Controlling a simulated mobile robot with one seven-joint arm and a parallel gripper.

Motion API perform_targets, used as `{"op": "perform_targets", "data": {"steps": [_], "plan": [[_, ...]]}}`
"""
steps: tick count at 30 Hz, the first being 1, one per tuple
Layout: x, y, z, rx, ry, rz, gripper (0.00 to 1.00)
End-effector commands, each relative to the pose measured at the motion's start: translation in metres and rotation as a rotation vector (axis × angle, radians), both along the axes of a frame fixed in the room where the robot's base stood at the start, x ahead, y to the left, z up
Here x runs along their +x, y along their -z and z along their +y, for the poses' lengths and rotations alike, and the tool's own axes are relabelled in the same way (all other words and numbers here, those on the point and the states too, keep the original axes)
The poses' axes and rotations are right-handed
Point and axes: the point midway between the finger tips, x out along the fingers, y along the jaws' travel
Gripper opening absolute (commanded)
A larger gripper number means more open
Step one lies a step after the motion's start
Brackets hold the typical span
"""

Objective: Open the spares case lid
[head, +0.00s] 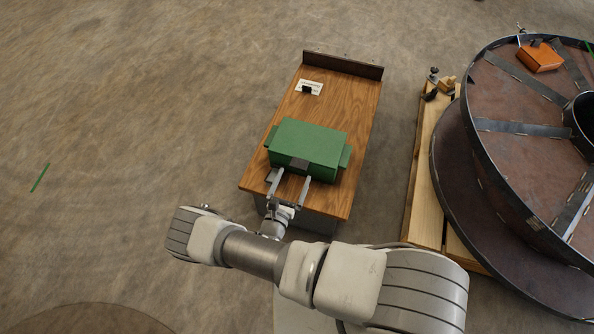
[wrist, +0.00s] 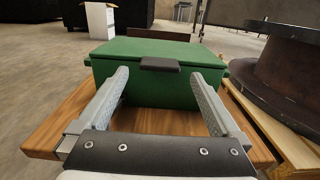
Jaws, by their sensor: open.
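The green spares case (head: 309,146) sits on a wooden bench top, its lid (wrist: 155,49) down. A dark latch or handle tab (wrist: 160,64) sticks out at the middle of the lid's front edge; it also shows in the head view (head: 299,164). My gripper (head: 292,181) is in front of the case, its two fingers spread and pointing at the case front. In the wrist view my gripper (wrist: 163,78) has one finger on each side of the tab, with nothing between them. I cannot tell whether the fingertips touch the case.
The wooden bench (head: 346,105) has a raised back board (head: 342,65) and a small card with a black item (head: 308,88) on it. A large steel reel (head: 470,150) on timber (head: 427,190) stands to the right.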

Motion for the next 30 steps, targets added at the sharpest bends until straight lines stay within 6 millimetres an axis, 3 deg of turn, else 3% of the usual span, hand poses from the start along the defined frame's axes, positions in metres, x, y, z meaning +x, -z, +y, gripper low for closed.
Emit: {"op": "perform_targets", "data": {"steps": [7,19,30], "plan": [[0.032,0.001,-0.013,0.001,0.002,0.0,1.0],[0.038,0.0,-0.016,0.0,0.0,0.001,1.0],[0.038,0.0,-0.016,0.0,0.0,0.001,0.33]]}}
